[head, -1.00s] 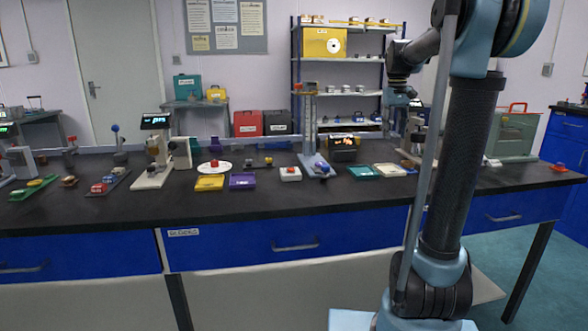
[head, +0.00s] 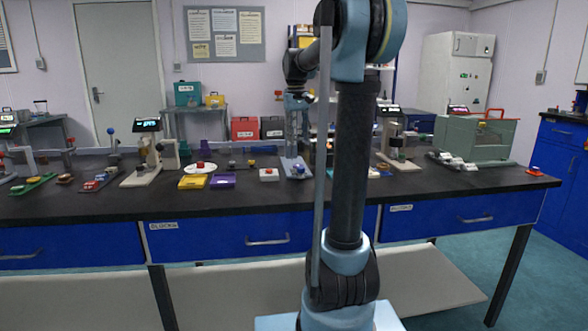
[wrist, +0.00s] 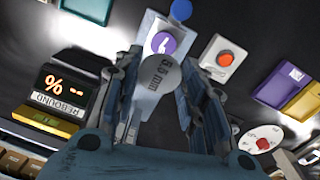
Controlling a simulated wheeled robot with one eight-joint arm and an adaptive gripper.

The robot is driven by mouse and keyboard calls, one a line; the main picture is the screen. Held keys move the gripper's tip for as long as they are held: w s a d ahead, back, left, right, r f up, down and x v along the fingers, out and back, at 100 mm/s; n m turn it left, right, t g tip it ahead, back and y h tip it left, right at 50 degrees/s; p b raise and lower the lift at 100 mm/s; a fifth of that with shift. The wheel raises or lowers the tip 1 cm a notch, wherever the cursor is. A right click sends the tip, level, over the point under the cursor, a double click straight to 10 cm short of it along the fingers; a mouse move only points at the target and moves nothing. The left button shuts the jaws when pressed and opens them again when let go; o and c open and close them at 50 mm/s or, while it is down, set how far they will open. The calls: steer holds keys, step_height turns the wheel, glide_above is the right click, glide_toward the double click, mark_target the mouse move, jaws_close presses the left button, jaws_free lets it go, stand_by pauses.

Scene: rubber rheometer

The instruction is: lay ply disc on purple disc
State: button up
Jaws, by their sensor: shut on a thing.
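My gripper (wrist: 163,72) is shut on a grey disc (wrist: 168,88) with dark print that seems to read "5.5 mm"; I take it for the ply disc. A purple disc (wrist: 163,42) with a white mark lies on a pale grey stand (wrist: 150,28), just beyond the held disc in the wrist view. The held disc is nearer the camera and covers part of the stand; the height gap cannot be told. In the head view the stand (head: 288,162) is on the bench, and my arm hides part of that area.
A white box with a red button (wrist: 224,57) stands right of the stand in the wrist view. A lit display unit (wrist: 62,88) is at left. The black bench (head: 250,198) is clear along its front.

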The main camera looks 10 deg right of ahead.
mark_target(298, 165)
steer(key=shift+f, duration=0.1)
steer(key=shift+f, duration=4.95)
steer(key=o, duration=0.8)
steer(key=r, duration=1.2)
steer(key=shift+s+a, duration=0.1)
steer(key=shift+a, duration=0.2)
